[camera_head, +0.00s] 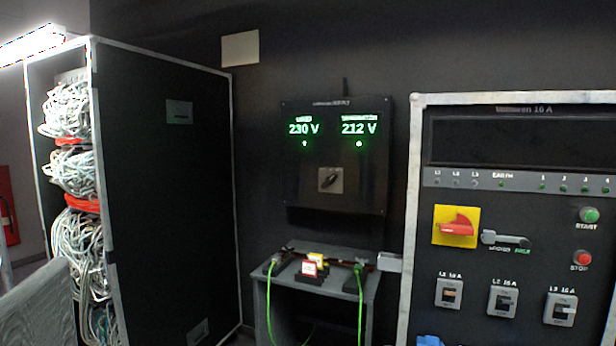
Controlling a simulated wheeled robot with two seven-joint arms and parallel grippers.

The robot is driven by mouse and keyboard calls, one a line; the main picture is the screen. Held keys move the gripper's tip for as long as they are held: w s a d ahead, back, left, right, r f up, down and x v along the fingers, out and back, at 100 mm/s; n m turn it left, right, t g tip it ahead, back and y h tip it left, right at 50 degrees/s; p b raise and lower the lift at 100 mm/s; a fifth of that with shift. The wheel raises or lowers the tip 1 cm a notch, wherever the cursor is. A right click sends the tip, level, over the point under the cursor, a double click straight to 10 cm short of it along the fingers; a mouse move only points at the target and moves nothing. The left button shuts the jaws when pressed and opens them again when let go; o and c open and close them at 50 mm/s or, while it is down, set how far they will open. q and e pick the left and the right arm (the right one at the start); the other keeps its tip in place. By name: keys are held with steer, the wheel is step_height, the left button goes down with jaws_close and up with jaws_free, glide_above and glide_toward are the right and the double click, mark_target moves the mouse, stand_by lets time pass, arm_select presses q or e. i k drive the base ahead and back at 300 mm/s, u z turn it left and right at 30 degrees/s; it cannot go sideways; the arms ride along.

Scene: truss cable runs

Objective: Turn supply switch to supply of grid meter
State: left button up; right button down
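The supply switch (330,180) is a black rotary handle on a small grey plate, low in the middle of a dark wall panel (305,210). Its handle lies slanted; which end is the pointer is too small to tell. Above it are two green meters. The left meter (304,129) reads 230 V and the right meter (359,128) reads 212 V, each with a small green light below. Their labels are blurred; the left one is shorter, and I cannot read for certain which is grid. Neither gripper is in view.
A small grey table (320,284) with green cables and a red-and-white block stands below the panel. A cabinet (516,200) with a red rotary switch (456,226) stands right. A black rack (165,200) with bundled cables stands left. The space before the panel looks clear above the table.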

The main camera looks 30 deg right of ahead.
mark_target(329, 180)
steer(key=i, duration=2.25)
steer(key=z, duration=1.7)
